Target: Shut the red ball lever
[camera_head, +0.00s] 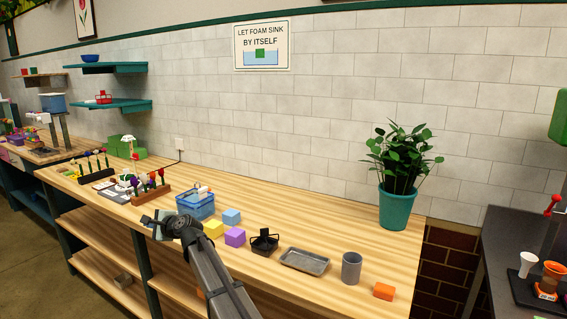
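The red ball lever (551,207) shows at the far right edge, above a dark grey counter (497,255). No held thing can be made out.
A potted plant (396,205), grey cup (351,268), metal tray (304,262), foam blocks (235,237) and blue basket (196,208) stand on the bench.

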